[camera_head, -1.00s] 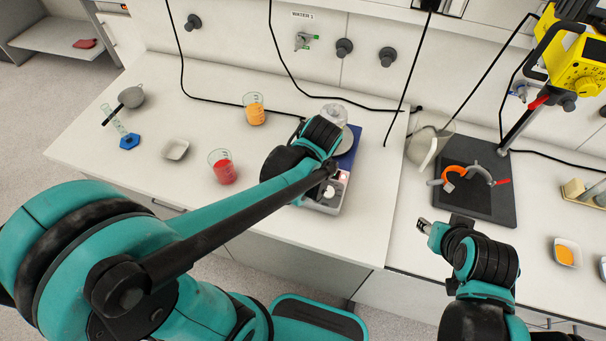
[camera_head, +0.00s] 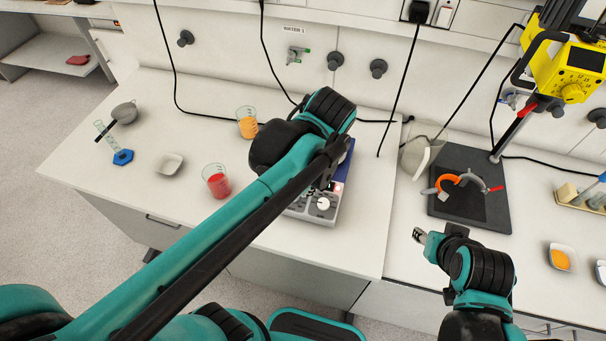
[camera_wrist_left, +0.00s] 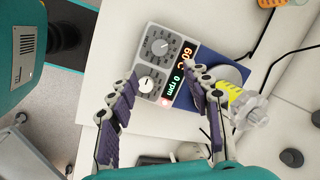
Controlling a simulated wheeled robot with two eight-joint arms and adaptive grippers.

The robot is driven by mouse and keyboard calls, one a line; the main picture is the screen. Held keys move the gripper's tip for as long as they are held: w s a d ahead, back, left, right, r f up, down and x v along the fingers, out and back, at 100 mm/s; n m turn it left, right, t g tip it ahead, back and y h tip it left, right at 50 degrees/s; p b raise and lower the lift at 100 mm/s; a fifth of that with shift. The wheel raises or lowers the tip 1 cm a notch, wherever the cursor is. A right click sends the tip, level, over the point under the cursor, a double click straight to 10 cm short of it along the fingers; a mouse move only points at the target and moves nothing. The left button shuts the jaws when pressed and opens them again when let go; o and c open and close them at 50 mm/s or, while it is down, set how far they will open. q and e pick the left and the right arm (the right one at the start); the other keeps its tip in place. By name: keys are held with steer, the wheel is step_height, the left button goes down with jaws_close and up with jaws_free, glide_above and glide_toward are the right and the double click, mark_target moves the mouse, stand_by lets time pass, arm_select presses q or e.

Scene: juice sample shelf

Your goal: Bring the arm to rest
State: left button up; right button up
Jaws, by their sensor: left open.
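My left arm reaches across the bench from the lower left in the head view. Its gripper is hidden there behind the wrist. In the left wrist view my left gripper (camera_wrist_left: 163,78) is open, with nothing between its fingers. The stirrer (camera_head: 318,206) is partly covered by my arm in the head view. A clear vessel with yellow in or on it (camera_wrist_left: 236,98) is beside the right finger in the wrist view. My right gripper (camera_head: 419,236) is at the bench's front edge; its jaws are too small to judge.
Beakers with orange (camera_head: 247,124) and red (camera_head: 216,181) contents stand left of my arm. A white dish (camera_head: 169,164) and a blue-based cylinder (camera_head: 122,157) are farther left. A dark stand base (camera_head: 468,210) with clamps is at right. The bench's front left is clear.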

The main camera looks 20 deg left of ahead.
arm_select(q)
steer(key=s+a+f+n+t+h+b, duration=0.2)
steer(key=s+a+f+n+t+b, duration=0.2)
steer(key=f+n, duration=0.4)
steer(key=a+n+t, duration=0.1)
steer(key=n, duration=0.1)
steer(key=shift+s+f+n+h, duration=0.3)
steer(key=shift+s+n, duration=0.1)
stand_by(0.5)
